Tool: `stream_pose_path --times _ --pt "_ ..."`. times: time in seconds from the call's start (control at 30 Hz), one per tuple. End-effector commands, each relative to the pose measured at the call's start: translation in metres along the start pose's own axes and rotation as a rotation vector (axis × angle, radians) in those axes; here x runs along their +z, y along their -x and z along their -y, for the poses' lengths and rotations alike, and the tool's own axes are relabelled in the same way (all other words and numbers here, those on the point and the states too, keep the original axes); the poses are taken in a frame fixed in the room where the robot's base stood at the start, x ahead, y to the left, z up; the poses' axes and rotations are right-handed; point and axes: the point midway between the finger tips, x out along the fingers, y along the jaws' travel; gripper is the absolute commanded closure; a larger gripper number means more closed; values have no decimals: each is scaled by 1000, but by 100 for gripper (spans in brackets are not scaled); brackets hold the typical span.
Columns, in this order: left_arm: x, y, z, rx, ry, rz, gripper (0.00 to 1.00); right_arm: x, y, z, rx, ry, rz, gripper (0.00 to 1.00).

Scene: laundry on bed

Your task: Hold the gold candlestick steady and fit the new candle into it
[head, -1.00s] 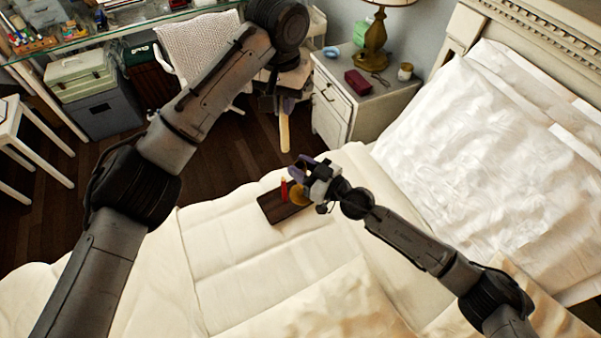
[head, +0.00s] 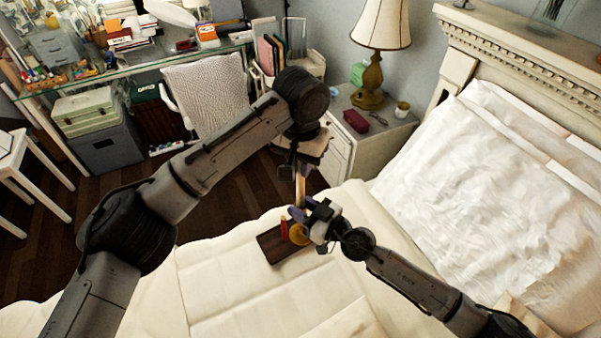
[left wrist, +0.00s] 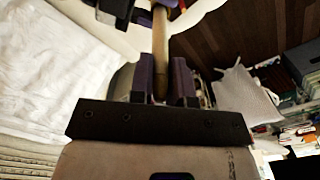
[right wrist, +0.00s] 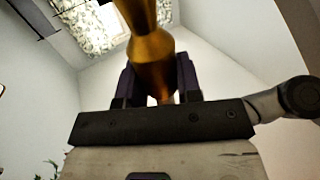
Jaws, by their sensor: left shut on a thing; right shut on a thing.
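The tan new candle (head: 300,187) hangs roughly upright below my left gripper (head: 297,160), whose jaws are shut on it. In the left wrist view the candle (left wrist: 160,45) runs between the purple fingers (left wrist: 162,85) toward my other gripper. My right gripper (head: 308,216) is shut on the gold candlestick (head: 299,235) over the bed. The candlestick's gold stem (right wrist: 150,62) fills the space between the fingers in the right wrist view. The candle's lower end is close to the right gripper. The candlestick's socket is hidden, so I cannot tell whether the candle touches it.
A dark wooden board (head: 272,246) lies on the white bed (head: 220,290), with a small red upright item (head: 284,229) by the candlestick. A nightstand (head: 385,140) with a lamp (head: 383,30) stands behind. A chair (head: 208,95) and cluttered glass desk (head: 150,62) are back left.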

Motion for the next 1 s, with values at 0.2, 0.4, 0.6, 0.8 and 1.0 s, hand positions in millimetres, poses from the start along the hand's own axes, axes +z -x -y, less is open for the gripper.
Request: stream_pose_path --times 0.2,0.4,0.6,0.8,1.0 --pt "0 -28 0 1 0 0 100 -1 0 0 0 0 -1 97" --pt "0 -29 0 1 0 -1 100 -1 0 0 0 0 -1 97" --pt "0 -29 0 1 0 -1 64 -1 0 0 0 0 -1 97" --pt "0 -29 0 1 0 -1 57 -1 0 0 0 0 -2 97" --pt "0 -25 0 1 0 -2 57 -1 0 0 0 0 -2 97"
